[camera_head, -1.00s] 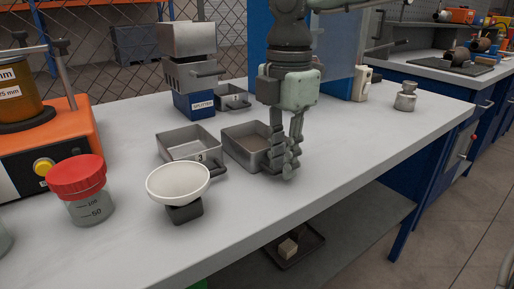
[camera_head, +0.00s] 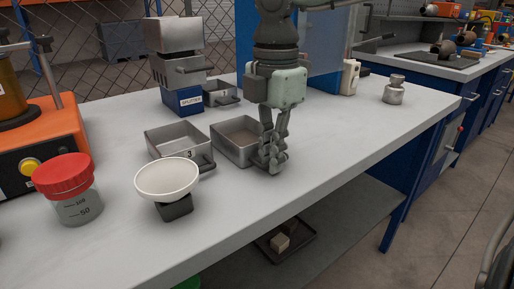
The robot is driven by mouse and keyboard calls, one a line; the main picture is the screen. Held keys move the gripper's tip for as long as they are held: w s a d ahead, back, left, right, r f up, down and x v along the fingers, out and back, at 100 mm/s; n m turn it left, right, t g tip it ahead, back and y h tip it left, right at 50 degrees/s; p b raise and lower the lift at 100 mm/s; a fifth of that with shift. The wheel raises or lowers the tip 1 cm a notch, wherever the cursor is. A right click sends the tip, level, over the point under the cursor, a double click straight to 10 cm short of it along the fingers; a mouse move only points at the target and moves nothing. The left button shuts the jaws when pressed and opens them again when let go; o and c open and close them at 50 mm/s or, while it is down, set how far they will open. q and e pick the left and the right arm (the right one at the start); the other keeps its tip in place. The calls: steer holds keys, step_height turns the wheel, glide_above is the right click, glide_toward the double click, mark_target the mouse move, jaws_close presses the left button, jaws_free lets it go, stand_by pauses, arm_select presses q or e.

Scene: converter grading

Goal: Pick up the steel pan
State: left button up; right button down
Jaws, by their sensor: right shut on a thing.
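A rectangular steel pan (camera_head: 233,133) with a brownish inside sits on the white worktop, right of a similar pan marked 3 (camera_head: 178,139). My right gripper (camera_head: 272,166) points down at the front right end of the steel pan. Its fingers are shut on the pan at that end, where a handle would be; they hide the exact grip. The pan looks level, and I cannot see a clear gap under it. My left gripper is out of view.
A splitter (camera_head: 184,100) stands behind, with a small pan (camera_head: 220,95) beside it. A white bowl (camera_head: 167,178) on a black base and a red-lidded jar (camera_head: 68,190) stand front left. A metal weight (camera_head: 395,91) stands at right. The worktop right of my gripper is clear.

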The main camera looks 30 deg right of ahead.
steer(key=shift+r, duration=0.1)
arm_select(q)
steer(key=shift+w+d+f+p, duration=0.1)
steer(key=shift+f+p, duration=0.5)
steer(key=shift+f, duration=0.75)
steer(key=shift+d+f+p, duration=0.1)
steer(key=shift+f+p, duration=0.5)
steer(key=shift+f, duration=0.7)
arm_select(e)
step_height(320, 180, up, 28)
steer(key=shift+f, duration=0.2)
step_height(320, 180, down, 26)
steer(key=shift+f+b, duration=0.1)
steer(key=shift+b, duration=1.1)
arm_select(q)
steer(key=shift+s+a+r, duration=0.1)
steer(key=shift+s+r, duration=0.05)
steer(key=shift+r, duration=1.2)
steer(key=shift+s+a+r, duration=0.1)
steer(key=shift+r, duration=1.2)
arm_select(e)
steer(key=shift+f, duration=0.45)
